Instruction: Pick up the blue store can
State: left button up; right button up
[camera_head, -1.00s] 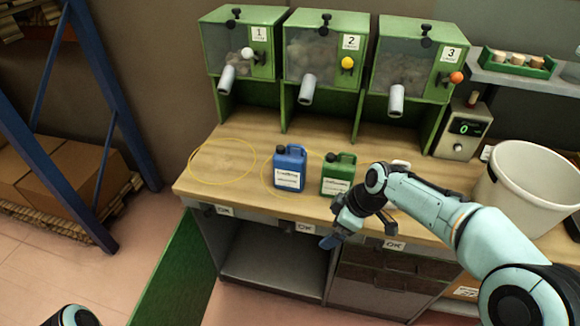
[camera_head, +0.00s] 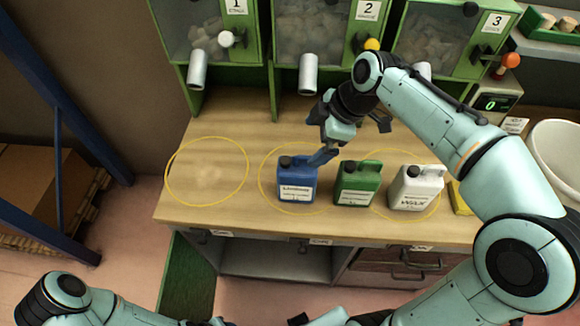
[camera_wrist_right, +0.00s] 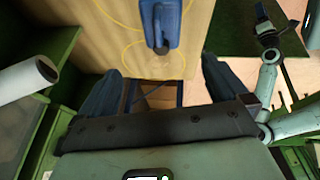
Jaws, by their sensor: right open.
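The blue can (camera_head: 297,188) stands upright on the wooden counter, inside the middle yellow ring, with a white label and dark cap. My right gripper (camera_head: 352,142) is open above and just behind it, one blue finger close to the can's top; I cannot tell if it touches.
A green can (camera_head: 357,186) stands close right of the blue one, then a white can (camera_head: 415,190) and a partly hidden yellow item (camera_head: 460,198). The left yellow ring (camera_head: 207,138) is empty. Green dispensers (camera_head: 270,60) stand behind. A white bucket (camera_head: 555,150) is at right.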

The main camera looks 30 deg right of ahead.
aim_at(297, 161)
jog(key=x, duration=0.6)
jog(key=shift+s+a+f, duration=0.1)
jog(key=shift+s+f, duration=0.1)
jog(key=shift+s, duration=0.05)
jog(key=shift+x, duration=3.1)
pick_arm(q)
jog(key=shift+s+r, duration=0.1)
pick_arm(e)
jog(key=shift+c, duration=0.3)
